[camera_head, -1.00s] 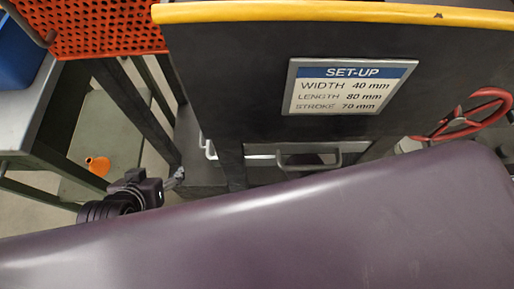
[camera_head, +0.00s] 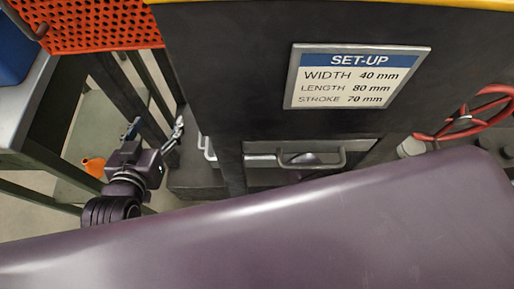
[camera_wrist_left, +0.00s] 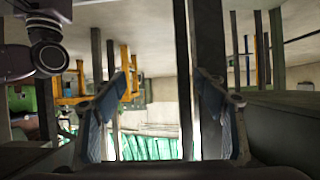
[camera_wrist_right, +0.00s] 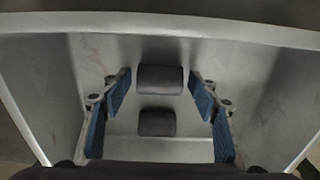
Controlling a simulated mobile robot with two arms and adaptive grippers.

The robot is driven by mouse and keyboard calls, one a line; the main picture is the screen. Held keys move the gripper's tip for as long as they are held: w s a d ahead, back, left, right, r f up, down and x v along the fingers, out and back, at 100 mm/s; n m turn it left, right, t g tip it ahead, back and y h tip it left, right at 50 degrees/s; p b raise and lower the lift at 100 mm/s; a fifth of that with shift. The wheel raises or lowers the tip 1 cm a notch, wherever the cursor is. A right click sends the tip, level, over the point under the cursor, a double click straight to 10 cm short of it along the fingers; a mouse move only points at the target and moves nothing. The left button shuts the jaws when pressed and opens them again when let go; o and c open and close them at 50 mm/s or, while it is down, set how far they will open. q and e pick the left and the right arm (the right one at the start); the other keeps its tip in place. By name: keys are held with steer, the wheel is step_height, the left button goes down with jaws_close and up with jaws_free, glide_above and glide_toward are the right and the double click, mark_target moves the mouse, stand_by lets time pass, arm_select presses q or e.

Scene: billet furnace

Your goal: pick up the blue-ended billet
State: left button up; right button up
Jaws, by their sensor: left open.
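Two dark, short rounded blocks, an upper one (camera_wrist_right: 160,79) and a lower one (camera_wrist_right: 157,122), show in the right wrist view inside a grey metal bin (camera_wrist_right: 235,50). They may be billets; no blue end shows on either. My right gripper (camera_wrist_right: 160,95) is open above them, its blue-padded fingers on either side with gaps and touching neither. It is not visible in the head view. My left gripper (camera_head: 154,130) is open and empty beside the dark machine, left of its front. In the left wrist view, its fingers (camera_wrist_left: 165,95) stand wide apart with nothing between.
A dark machine with a set-up sign (camera_head: 358,77), a metal handle (camera_head: 312,160) and a red handwheel (camera_head: 470,117) stands ahead. At the left are an orange perforated panel (camera_head: 95,28), a blue bin (camera_head: 12,48), a grey bench (camera_head: 20,100) and an orange funnel-like object (camera_head: 93,166).

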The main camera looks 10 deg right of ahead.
jaws_close()
arm_select(q)
steer(key=shift+s+f, duration=0.1)
steer(key=shift+f, duration=0.1)
arm_select(e)
steer(key=shift+r, duration=0.2)
step_height(320, 180, up, 5)
steer(key=p, duration=0.2)
steer(key=shift+f+p, duration=0.15)
steer(key=shift+p, duration=0.25)
step_height(320, 180, up, 2)
steer(key=shift+r+p, duration=0.25)
steer(key=shift+p, duration=0.4)
steer(key=shift+r+p, duration=0.4)
steer(key=shift+r, duration=0.5)
arm_select(q)
steer(key=s+a+f+g+y, duration=0.1)
steer(key=s+f+g, duration=0.3)
steer(key=s, duration=0.4)
steer(key=s+a+f+g+y, duration=0.1)
steer(key=s+a+f+g, duration=0.3)
steer(key=s, duration=0.4)
steer(key=shift+a+g, duration=0.25)
steer(key=shift+g, duration=0.25)
arm_select(e)
steer(key=shift+r, duration=0.35)
